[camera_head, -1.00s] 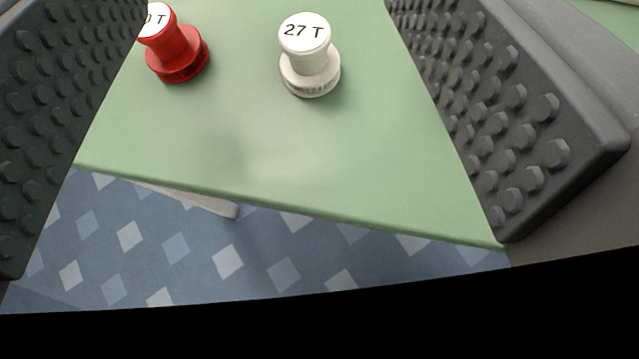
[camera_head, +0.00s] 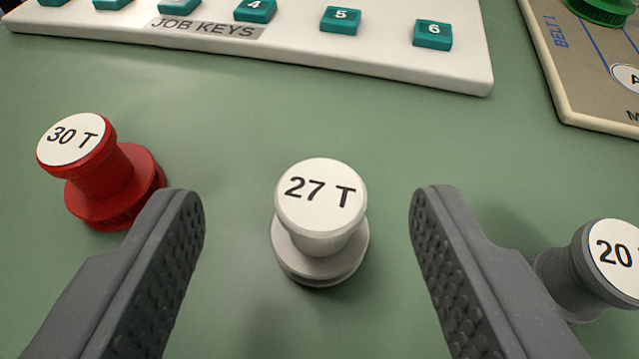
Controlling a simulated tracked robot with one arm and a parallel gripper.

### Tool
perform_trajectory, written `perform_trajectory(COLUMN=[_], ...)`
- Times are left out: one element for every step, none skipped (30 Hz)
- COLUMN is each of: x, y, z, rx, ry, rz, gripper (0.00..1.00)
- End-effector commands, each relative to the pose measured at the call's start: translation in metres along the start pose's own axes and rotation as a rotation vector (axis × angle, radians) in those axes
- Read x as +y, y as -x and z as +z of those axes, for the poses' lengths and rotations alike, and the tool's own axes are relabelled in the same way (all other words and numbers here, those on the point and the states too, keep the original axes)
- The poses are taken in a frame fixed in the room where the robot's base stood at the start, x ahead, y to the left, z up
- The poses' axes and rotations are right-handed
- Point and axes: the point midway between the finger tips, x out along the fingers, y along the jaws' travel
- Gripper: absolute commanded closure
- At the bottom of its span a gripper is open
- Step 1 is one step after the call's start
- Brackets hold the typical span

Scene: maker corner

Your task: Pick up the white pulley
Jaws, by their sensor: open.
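The white pulley (camera_head: 318,250) stands upright on the green table, with a round white top marked "27 T". My gripper (camera_head: 310,205) is open, with one dark studded finger on each side of the white pulley. There is clear space between the pulley and each finger, and nothing is held. The fingers' rear parts run out of the picture at the bottom.
A red pulley (camera_head: 110,185) marked "30 T" stands close by the left finger. A grey pulley (camera_head: 575,270), label cut off at "20", stands by the right finger. A white JOB KEYS panel (camera_head: 380,65) and a belt board (camera_head: 575,95) lie behind. Green table (camera_head: 300,120) between is bare.

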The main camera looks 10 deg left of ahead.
Motion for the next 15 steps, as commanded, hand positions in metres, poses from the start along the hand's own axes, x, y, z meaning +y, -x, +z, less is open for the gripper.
perform_trajectory(x=[0.001, 0.002, 0.003, 0.003, 0.004, 0.005, 0.006, 0.006, 0.006, 0.005, 0.005, 0.005, 0.005, 0.005, 0.005], y=[-0.004, -0.006, -0.011, -0.015, -0.018, -0.024, -0.028, -0.032, -0.037, -0.041, -0.043, -0.047, -0.048, -0.049, -0.05], z=[0.003, 0.004, 0.006, 0.007, 0.009, 0.011, 0.013, 0.014, 0.013, 0.013, 0.013, 0.013, 0.013, 0.013, 0.012], rx=[0.0, 0.0, 0.0, 0.001, 0.002, 0.003, 0.003, 0.004, 0.003, 0.002, 0.001, 0.0, -0.001, -0.001, 0.0], ry=[-0.001, -0.002, -0.003, -0.003, -0.003, -0.004, -0.005, -0.005, -0.003, -0.002, -0.002, -0.002, -0.002, -0.002, -0.001], rz=[0.001, 0.002, 0.003, 0.003, 0.003, 0.003, 0.004, 0.004, 0.004, 0.003, 0.002, 0.002, 0.001, 0.001, 0.001], gripper=[0.45, 0.45, 0.45, 0.45, 0.45, 0.45, 0.45, 0.45, 0.45, 0.45, 0.45, 0.45, 0.45, 0.45, 0.45])
